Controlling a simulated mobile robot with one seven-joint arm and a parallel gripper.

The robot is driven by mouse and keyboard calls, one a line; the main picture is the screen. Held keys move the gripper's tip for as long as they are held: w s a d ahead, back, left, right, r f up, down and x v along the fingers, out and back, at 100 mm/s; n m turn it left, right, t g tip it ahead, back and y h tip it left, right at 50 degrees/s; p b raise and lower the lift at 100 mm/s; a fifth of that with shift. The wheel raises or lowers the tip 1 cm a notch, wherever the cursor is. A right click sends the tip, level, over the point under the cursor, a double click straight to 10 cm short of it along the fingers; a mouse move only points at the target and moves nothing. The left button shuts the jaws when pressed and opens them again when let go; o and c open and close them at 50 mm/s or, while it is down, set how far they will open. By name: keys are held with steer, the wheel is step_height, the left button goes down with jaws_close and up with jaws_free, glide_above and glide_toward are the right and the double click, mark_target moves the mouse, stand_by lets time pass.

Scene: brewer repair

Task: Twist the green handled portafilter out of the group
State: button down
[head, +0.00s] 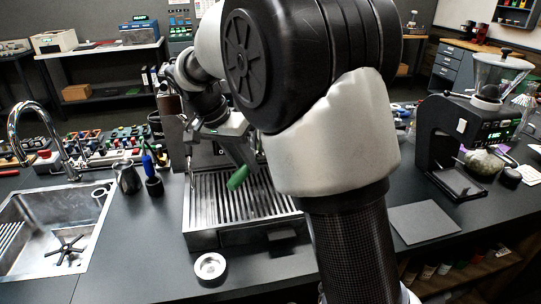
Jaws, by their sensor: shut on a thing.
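The green handle of the portafilter (237,178) shows just above the drip tray of the brewer (205,228), slanting down to the left. My gripper (232,146) is at the upper end of the handle, in front of the brewer, and is shut on the portafilter. My own arm covers much of the brewer. The group and the portafilter's basket are hidden, so I cannot tell whether the portafilter sits in the group.
A small round metal dish (210,267) lies in front of the brewer. A sink (88,225) is further left. A black grinder (450,135) and a grey mat (425,222) are at the right.

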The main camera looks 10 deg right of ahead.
steer(key=shift+f+b, duration=0.6)
steer(key=shift+f, duration=0.2)
stand_by(1.4)
stand_by(0.9)
steer(key=s+a+b, duration=0.2)
steer(key=s+a, duration=0.6)
steer(key=s, duration=0.1)
steer(key=shift+s+a+b, duration=0.35)
steer(key=shift+b, duration=0.05)
stand_by(0.5)
